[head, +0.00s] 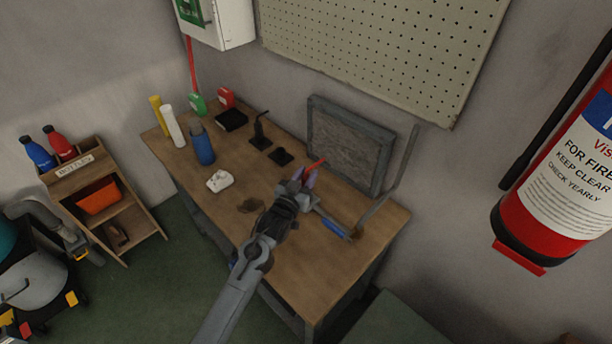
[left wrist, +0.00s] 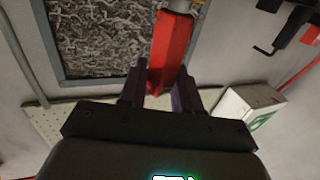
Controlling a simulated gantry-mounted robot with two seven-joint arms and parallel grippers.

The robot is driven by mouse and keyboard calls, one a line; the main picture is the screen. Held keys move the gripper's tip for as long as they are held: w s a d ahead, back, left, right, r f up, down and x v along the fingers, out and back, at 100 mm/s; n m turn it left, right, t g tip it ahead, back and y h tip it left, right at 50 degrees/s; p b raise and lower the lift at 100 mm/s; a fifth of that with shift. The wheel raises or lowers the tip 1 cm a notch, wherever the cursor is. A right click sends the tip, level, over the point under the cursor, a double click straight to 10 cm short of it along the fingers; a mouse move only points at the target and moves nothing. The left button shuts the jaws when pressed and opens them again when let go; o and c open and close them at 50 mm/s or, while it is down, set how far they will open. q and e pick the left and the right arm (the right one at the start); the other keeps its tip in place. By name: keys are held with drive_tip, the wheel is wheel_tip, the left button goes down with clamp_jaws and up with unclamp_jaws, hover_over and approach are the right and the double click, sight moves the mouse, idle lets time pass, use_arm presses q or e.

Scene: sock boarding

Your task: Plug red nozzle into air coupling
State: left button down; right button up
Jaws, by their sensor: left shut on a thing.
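My left gripper (head: 304,179) is above the right half of the workbench, in front of the framed mesh panel. It is shut on the red nozzle (head: 317,165), whose red end sticks out past the fingertips. In the left wrist view the red nozzle (left wrist: 172,50) lies between the two dark fingers (left wrist: 160,92), with a pale grey piece (left wrist: 180,6) at its far end. I cannot tell whether that piece is part of the nozzle or the air coupling. No air coupling can be made out clearly in the head view. My right gripper is not in view.
A framed mesh panel (head: 348,146) stands at the bench's back. A bent grey pipe (head: 403,170) and a blue-handled tool (head: 334,226) are to the right. Black stands (head: 260,135), a blue bottle (head: 202,145) and a white item (head: 219,180) are left. The bench's front right is clear.

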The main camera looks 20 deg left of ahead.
use_arm(q)
drive_tip(key=shift+f, duration=0.3)
drive_tip(key=c, duration=0.7)
unclamp_jaws()
drive_tip(key=shift+s, duration=0.1)
drive_tip(key=s, duration=0.3)
drive_tip(key=s+p, duration=0.1)
drive_tip(key=s, duration=0.3)
drive_tip(key=s+a+p, duration=0.1)
drive_tip(key=s, duration=0.2)
drive_tip(key=shift+s, duration=0.3)
